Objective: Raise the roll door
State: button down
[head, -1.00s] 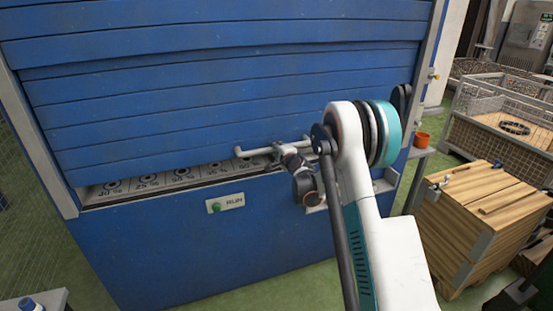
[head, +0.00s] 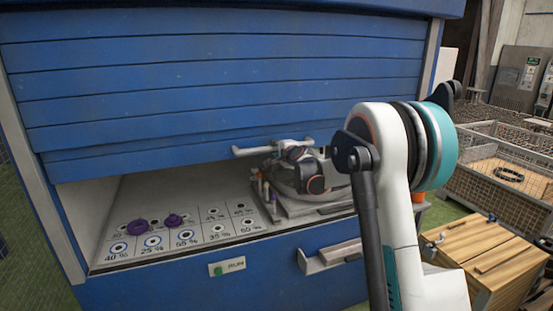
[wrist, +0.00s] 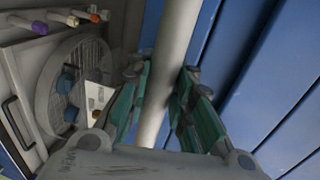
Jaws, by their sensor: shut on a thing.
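The blue slatted roll door (head: 200,85) is partly raised in the head view, with an open gap under its lower edge. Its pale bar handle (head: 247,151) sticks out near that edge. My gripper (head: 297,152) is at the handle, its fingers small and partly hidden there by my wrist. In the wrist view my gripper (wrist: 160,100) has its green-padded fingers on either side of the handle (wrist: 177,35), shut on it. The blue door slats (wrist: 255,75) run along the right of that view.
Under the door a grey deck (head: 110,205) with percentage-marked holes holds two purple pieces (head: 173,220). A round turntable (head: 285,182) sits behind my gripper. A RUN button plate (head: 227,267) is on the front panel. A wooden crate (head: 490,260) stands at right.

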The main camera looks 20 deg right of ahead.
jog(key=shift+r+p, duration=0.35)
jog(key=shift+r, duration=0.95)
jog(key=c, duration=1.8)
grip_release()
jog(key=shift+c, duration=0.2)
jog(key=o, duration=0.4)
jog(key=shift+s+r, duration=0.1)
jog(key=shift+s, duration=0.1)
jog(key=shift+w, duration=0.1)
jog(key=s, duration=0.4)
jog(key=s+r, duration=0.1)
jog(key=s, duration=0.2)
jog(key=s+r, duration=0.1)
jog(key=s, duration=0.3)
jog(key=shift+s+r, duration=0.1)
jog(key=shift+s, duration=0.25)
